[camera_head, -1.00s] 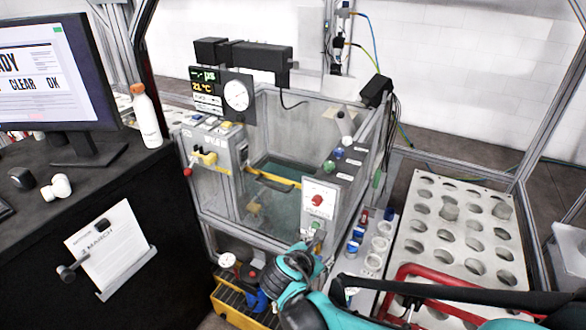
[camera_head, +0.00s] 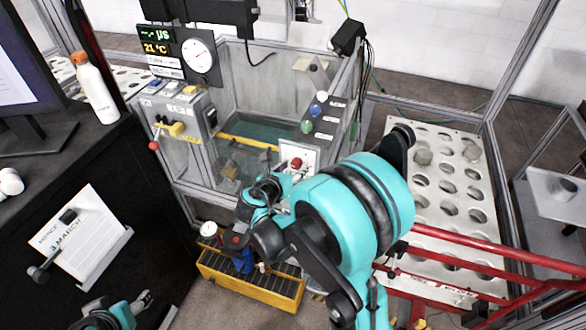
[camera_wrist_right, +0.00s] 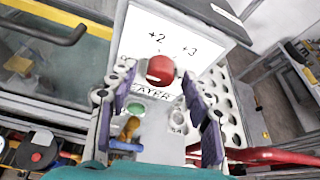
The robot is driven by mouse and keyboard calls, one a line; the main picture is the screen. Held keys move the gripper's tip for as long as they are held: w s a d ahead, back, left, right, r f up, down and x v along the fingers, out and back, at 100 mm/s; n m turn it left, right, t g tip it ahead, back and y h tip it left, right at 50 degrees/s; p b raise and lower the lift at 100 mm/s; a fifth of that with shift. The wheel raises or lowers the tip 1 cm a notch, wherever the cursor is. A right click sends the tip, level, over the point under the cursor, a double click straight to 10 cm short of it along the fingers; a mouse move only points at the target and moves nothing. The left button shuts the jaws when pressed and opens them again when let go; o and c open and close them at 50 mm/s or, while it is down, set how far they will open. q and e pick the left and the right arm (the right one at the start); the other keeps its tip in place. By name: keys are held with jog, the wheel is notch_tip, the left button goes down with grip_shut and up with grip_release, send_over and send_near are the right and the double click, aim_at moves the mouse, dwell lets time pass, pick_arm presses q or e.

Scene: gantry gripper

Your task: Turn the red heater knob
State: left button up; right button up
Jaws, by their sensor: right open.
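The red heater knob (camera_head: 296,163) sits on a white panel (camera_head: 284,153) at the front of the tank frame, partly behind my right arm. In the right wrist view the round red knob (camera_wrist_right: 160,69) shows whole, on the white panel marked +2 and +3. My right gripper (camera_wrist_right: 158,84) is open, its two dark-padded fingers on either side of the knob in that view. I cannot tell if they touch it. In the head view my right gripper (camera_head: 266,189) is close to the panel. My left gripper (camera_head: 145,299) shows small at the lower left; its jaws are unclear.
A green button (camera_wrist_right: 136,110) is below the knob. A yellow tool box (camera_head: 240,280) stands on the floor below. A white perforated rack (camera_head: 430,195) and red bars (camera_head: 460,245) are to the right. The black desk (camera_head: 130,175) is at left.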

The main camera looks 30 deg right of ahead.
grip_shut()
dwell(0.4)
jog(key=m+t+y, duration=0.1)
jog(key=m, duration=0.1)
jog(key=m+t+b, duration=0.1)
jog(key=m, duration=0.1)
jog(key=shift+s+d+f+y+b, duration=0.1)
jog(key=shift+s+d+y+b, duration=0.1)
jog(key=shift+y+b, duration=0.15)
jog(key=m+t+b, duration=0.1)
jog(key=m, duration=0.1)
jog(key=m+t+y+b, duration=0.1)
jog(key=m, duration=0.1)
jog(key=shift+s+d+f+t+b, duration=0.1)
jog(key=shift+t+b, duration=0.2)
jog(key=shift+b, duration=0.05)
dwell(0.4)
grip_release()
